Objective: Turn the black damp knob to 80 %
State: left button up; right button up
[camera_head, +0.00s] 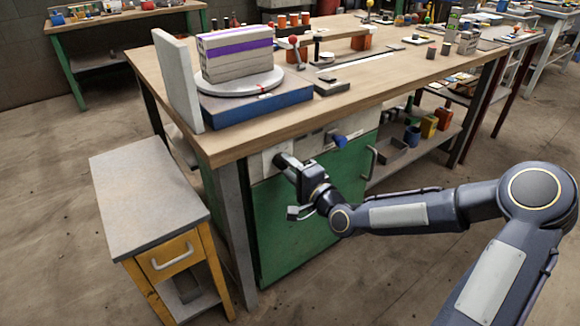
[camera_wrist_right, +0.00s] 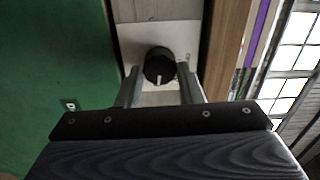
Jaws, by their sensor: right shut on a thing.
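The black damp knob (camera_wrist_right: 160,65) sits on a pale panel (camera_wrist_right: 140,42), with a white pointer line on its face. My right gripper (camera_wrist_right: 162,84) has one finger on each side of the knob and is shut on it. In the head view my right gripper (camera_head: 287,163) reaches the pale panel under the bench top, and it mostly hides the knob there. The scale marks around the knob are too small to read. My left gripper is not in view.
A blue knob (camera_head: 337,139) is right of my gripper on the same front. The green cabinet door (camera_head: 300,235) is below. A small yellow-framed stand (camera_head: 150,190) is at left.

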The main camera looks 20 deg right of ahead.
dwell(0.5)
jog(key=o, duration=1)
jog(key=p+v, duration=0.2)
jog(key=v, duration=0.5)
jog(key=shift+s, duration=0.4)
